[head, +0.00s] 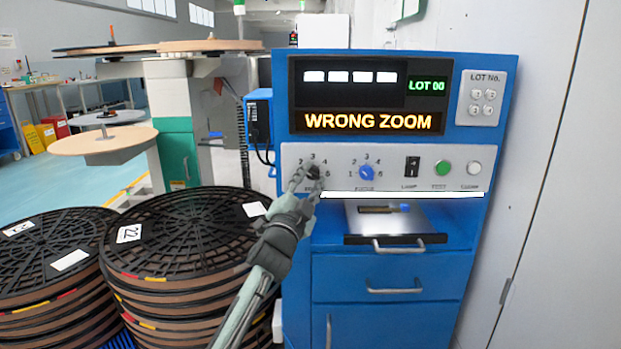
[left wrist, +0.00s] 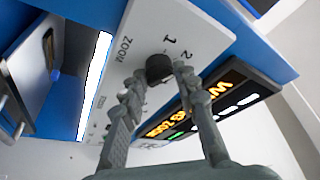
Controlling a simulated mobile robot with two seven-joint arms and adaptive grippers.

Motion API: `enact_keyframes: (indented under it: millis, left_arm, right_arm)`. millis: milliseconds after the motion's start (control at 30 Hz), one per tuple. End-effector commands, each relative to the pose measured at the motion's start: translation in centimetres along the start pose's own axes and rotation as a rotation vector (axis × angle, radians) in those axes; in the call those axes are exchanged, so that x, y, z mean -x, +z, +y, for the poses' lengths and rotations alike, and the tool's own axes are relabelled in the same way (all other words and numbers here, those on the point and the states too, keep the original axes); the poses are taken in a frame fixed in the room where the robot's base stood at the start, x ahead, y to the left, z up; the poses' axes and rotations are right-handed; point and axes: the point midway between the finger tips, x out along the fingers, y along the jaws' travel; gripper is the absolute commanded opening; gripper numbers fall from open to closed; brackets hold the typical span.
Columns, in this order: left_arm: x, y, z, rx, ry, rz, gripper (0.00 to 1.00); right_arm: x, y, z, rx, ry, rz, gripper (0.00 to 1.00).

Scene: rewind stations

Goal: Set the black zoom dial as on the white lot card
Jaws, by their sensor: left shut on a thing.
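The black zoom dial (head: 313,172) is on the light grey control panel, with printed numbers around it; in the left wrist view the dial (left wrist: 158,68) sits between the fingertips. My left gripper (head: 309,178) is shut on it. Its pointer setting cannot be read. The display (head: 368,122) reads "WRONG ZOOM", with "LOT 00" in green above. White cards lie on the reel stacks: one (head: 129,233) reads "22", others (head: 71,260) are too small to read. I cannot tell which is the lot card. My right gripper is not in view.
Right of the zoom dial are a blue focus dial (head: 366,173), a lamp switch (head: 411,167), a green button (head: 443,168) and a white button (head: 474,168). Below is an open shelf (head: 395,240). Stacked reels (head: 190,240) stand close on the left.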

Motion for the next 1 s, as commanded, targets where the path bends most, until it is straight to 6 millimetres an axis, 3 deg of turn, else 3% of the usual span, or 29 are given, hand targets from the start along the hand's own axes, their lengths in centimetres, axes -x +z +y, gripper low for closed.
enact_keyframes:
  millis: [300, 333, 467, 800, 1000]
  left_arm:
    - [0.0, 0.1, 0.1, -0.001, 0.001, -0.001, 0.01]
    - [0.0, 0.1, 0.1, -0.001, 0.001, -0.001, 0.33]
    - [0.0, 0.1, 0.1, -0.001, 0.001, -0.001, 0.49]
    - [0.3, 0.1, 0.0, -0.001, 0.000, 0.000, 0.49]
    - [3.2, 0.2, 0.1, 0.000, 0.001, -0.002, 0.49]
  right_arm:
    - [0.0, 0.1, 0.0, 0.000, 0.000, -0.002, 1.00]
    - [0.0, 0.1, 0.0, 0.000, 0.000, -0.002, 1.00]
    - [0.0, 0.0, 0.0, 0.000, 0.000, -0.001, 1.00]
    - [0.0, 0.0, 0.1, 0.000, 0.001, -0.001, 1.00]
    - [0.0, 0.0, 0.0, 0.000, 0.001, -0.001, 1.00]
